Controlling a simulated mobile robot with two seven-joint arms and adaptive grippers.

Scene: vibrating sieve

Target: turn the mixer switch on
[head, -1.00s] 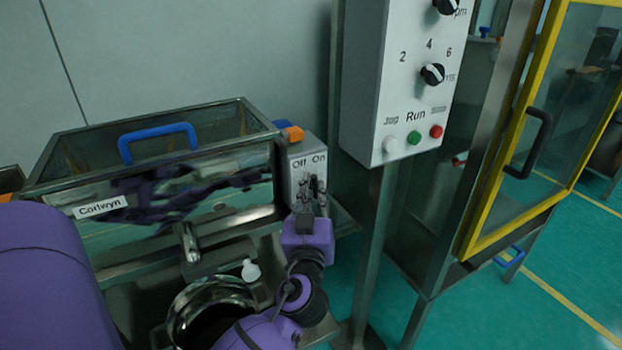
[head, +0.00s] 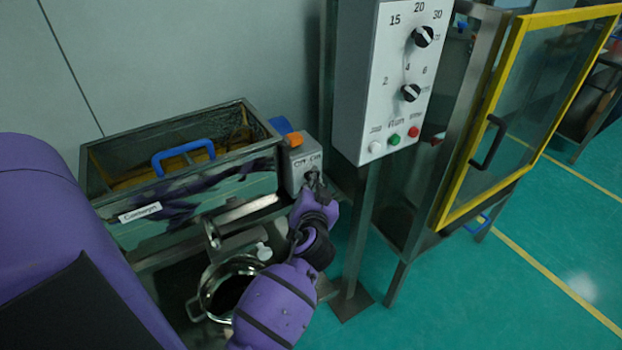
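The mixer switch box (head: 291,177) is a small grey box with an orange button (head: 295,140) on top and "Off" and "On" lettering on its face. It stands at the right end of the steel mixer tank (head: 205,193). My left gripper (head: 313,181), dark-fingered on a purple wrist, is at the front of this box, just below the "On" lettering. The fingers cover the switch itself, so its position is hidden. I cannot tell whether they touch it or are open or shut. My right gripper is not in view.
A white control box (head: 360,90) with knobs and buttons hangs on a steel post close to the right. A yellow-framed door (head: 530,110) stands further right. A steel pot (head: 215,300) sits below the tank. Green floor (head: 520,270) is open at lower right.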

